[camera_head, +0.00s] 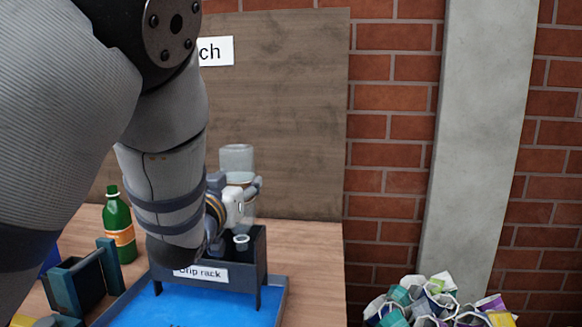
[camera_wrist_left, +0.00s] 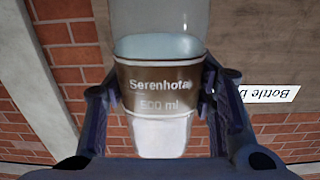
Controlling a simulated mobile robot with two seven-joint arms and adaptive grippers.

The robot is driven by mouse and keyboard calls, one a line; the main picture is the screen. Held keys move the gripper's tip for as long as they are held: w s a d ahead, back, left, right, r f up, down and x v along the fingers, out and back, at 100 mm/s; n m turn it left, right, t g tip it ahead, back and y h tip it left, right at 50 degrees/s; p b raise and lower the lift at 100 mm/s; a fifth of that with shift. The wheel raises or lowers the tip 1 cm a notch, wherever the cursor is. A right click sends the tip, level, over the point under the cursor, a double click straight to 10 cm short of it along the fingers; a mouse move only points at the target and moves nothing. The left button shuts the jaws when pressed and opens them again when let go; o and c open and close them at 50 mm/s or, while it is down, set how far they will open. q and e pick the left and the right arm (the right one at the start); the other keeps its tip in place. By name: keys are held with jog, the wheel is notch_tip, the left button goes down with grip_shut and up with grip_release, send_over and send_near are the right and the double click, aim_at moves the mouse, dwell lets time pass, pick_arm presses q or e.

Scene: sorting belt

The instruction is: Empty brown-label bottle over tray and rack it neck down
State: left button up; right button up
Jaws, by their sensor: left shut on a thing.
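The brown-label bottle (camera_head: 237,158) is clear and upside down, base up, above or at the drip rack. My left gripper (camera_head: 238,201) is shut around its label. In the left wrist view my left gripper's fingers (camera_wrist_left: 152,105) flank the bottle (camera_wrist_left: 160,75), whose brown label reads "Serenhofa 500 ml". A pale ring shows against the dark drip rack (camera_head: 205,285) below it; I cannot tell whether the neck is seated. The rack stands at the back of the blue tray (camera_head: 205,308). My arm hides part of both. My right gripper is not in view.
A green bottle with an orange label (camera_head: 118,228) stands upright left of the rack. A dark teal holder (camera_head: 80,283) stands nearby. A bin of crumpled cartons (camera_head: 437,303) is at lower right. A wooden board (camera_head: 290,110) rises behind; the table right of the tray is clear.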

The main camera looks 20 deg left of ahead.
aim_at(240, 235)
pick_arm(q)
notch_tip(240, 235, down, 8)
jog(key=shift+w+f+b, duration=0.1)
jog(key=shift+f+b, duration=0.1)
jog(key=shift+b, duration=0.3)
jog(key=shift+f+b, duration=0.3)
jog(key=shift+f, duration=0.35)
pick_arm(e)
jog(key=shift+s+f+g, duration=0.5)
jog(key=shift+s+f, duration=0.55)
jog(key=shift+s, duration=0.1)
pick_arm(q)
jog(key=shift+f, duration=0.2)
jog(key=o, duration=1.1)
jog(key=shift+s+d, duration=0.1)
jog(key=shift+s, duration=0.1)
jog(key=o, duration=0.3)
jog(key=shift+d+f, duration=0.1)
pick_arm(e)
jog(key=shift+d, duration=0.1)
pick_arm(q)
jog(key=shift+o, duration=0.2)
jog(key=shift+g, duration=0.3)
jog(key=shift+t, duration=0.4)
notch_tip(240, 235, up, 12)
jog(key=shift+w+f, duration=0.1)
jog(key=shift+w, duration=0.05)
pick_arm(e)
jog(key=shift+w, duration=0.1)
